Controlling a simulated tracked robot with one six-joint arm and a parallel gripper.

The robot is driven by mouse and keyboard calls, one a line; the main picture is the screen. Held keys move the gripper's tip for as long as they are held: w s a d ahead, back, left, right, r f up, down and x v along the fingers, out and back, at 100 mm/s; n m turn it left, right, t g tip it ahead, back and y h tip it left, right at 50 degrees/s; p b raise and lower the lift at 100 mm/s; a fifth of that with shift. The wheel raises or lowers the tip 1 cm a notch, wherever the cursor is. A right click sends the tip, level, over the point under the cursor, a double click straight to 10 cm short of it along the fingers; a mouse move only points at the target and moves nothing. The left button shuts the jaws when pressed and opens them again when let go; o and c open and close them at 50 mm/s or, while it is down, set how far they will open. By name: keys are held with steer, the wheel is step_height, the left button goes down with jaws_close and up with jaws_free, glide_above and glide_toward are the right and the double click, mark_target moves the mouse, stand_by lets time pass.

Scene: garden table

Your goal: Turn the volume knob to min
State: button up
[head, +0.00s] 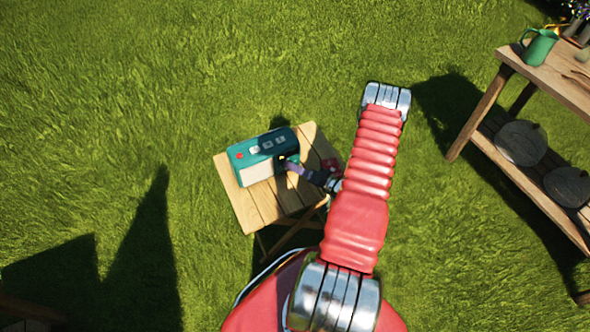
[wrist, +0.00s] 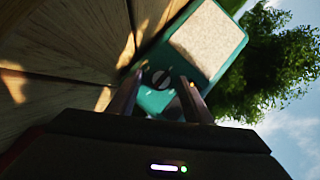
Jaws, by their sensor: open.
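A teal radio (head: 262,153) with a pale speaker front stands on a small wooden table (head: 246,208) in the head view. A red button shows at its left end. In the wrist view the radio (wrist: 221,19) appears tilted, with its beige speaker panel at the top. A dark round knob (wrist: 158,79) with a light mark sits on its front. My gripper (wrist: 160,84) is open, and its two fingers appear on either side of the knob. I cannot tell whether they touch it. In the head view my gripper (head: 287,163) is at the radio's right end, and the knob is hidden.
A wooden bench (head: 555,80) with a green watering can (head: 539,46) on top and dark round plates (head: 521,143) on its lower shelf stands at the right. Something red (head: 329,165) is at the small table's right side. Open grass surrounds the table.

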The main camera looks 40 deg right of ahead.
steer(key=shift+c, duration=0.4)
steer(key=c, duration=0.9)
steer(key=shift+a, duration=0.1)
steer(key=shift+c, duration=0.3)
